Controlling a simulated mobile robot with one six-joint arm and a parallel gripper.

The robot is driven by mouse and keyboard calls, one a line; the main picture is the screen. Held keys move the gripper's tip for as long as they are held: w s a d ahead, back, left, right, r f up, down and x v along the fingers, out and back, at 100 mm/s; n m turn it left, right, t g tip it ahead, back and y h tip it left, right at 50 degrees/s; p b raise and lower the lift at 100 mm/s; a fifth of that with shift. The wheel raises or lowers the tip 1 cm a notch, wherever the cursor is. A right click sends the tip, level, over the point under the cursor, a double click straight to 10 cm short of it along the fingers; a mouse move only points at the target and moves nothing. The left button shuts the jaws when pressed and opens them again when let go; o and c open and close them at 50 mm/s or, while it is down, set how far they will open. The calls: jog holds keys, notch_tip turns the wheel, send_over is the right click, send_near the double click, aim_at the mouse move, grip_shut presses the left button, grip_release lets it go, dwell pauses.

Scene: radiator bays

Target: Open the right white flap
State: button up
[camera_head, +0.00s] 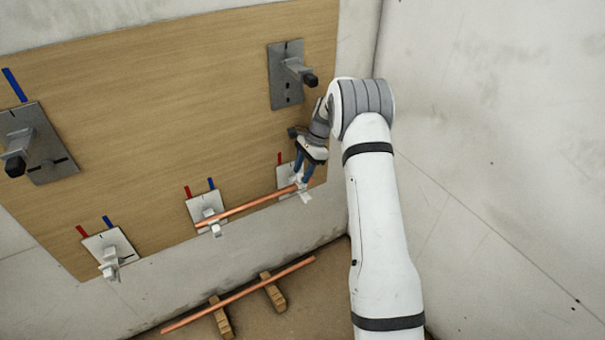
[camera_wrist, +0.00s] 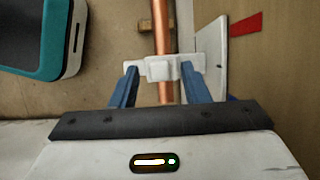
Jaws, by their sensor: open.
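The right white flap (camera_head: 304,194) is at the right end of a copper pipe (camera_head: 250,208) on the wooden panel. In the wrist view, the white flap (camera_wrist: 160,68) lies across the pipe (camera_wrist: 162,30), so it looks closed over it. My gripper (camera_head: 303,176) is at this flap; in the wrist view its blue fingers (camera_wrist: 158,84) are open, one on each side of the white piece. I cannot tell whether they touch it. A left white flap (camera_head: 213,222) holds the pipe's other end; its state is too small to tell.
The wooden panel (camera_head: 170,110) also carries grey plates with brackets, such as one above my gripper (camera_head: 284,90). Another white plate (camera_head: 110,252) sits at lower left. A second copper pipe (camera_head: 240,294) rests on wooden blocks (camera_head: 273,291) on the floor. A wall (camera_head: 490,140) stands close at right.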

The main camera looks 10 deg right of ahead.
jog(key=shift+s+a+f, duration=0.1)
jog(key=shift+a+f, duration=0.1)
jog(key=shift+f, duration=0.25)
jog(key=shift+c, duration=0.2)
grip_shut()
